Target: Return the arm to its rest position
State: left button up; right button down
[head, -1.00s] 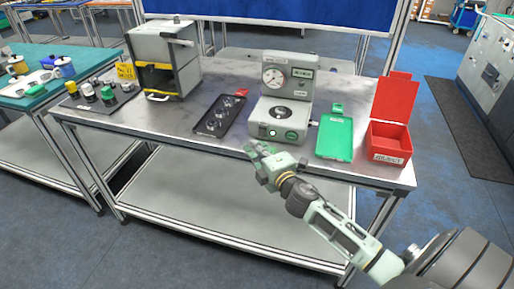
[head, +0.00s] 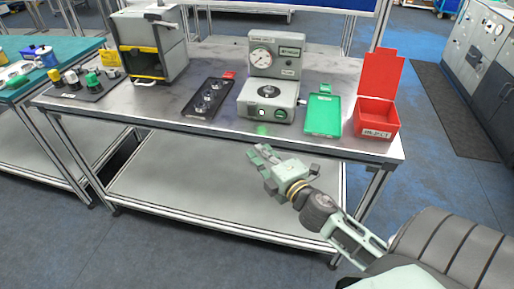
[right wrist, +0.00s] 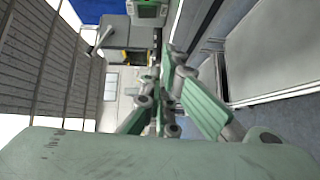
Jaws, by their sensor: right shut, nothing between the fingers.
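My right arm comes in from the lower right of the head view. Its gripper (head: 262,160) is shut and empty, in the air in front of the table's front edge, below the grey gauge device. The right wrist view shows the gripper's fingers (right wrist: 168,95) close together with nothing between them. My left arm is not in view.
The metal table (head: 205,122) holds a grey gauge device (head: 273,68), a black tray (head: 193,112), a green tray (head: 322,122), an open red bin (head: 376,132) and a grey machine with a yellow edge (head: 150,45).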

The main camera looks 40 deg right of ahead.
jog(key=shift+s+r, duration=0.1)
dwell(0.4)
jog(key=s+f+m+g, duration=0.2)
jog(key=s+f+g, duration=0.15)
jog(key=f, duration=0.75)
jog(key=s+f+m+g, duration=0.2)
jog(key=s+f+m, duration=0.15)
jog(key=f, duration=0.85)
jog(key=s+f+m+g, duration=0.2)
jog(key=s+f, duration=0.2)
jog(key=f, duration=0.7)
jog(key=s+a+f+m+g, duration=0.2)
jog(key=s+f, duration=0.4)
jog(key=f, duration=0.1)
jog(key=s+a+f+m+g, duration=0.1)
jog(key=s+a+f+g, duration=0.2)
jog(key=s+f, duration=0.4)
jog(key=s+a+f+m+g, duration=0.2)
jog(key=s+a+f, duration=0.1)
jog(key=s, duration=0.6)
jog(key=s+a+f+m+g+y, duration=0.1)
jog(key=s+a+f, duration=0.3)
jog(key=s, duration=0.6)
jog(key=shift+s+a+f+m+g, duration=0.2)
jog(key=shift+s+f+m+g, duration=0.25)
jog(key=shift+f, duration=0.45)
jog(key=shift+w, duration=0.15)
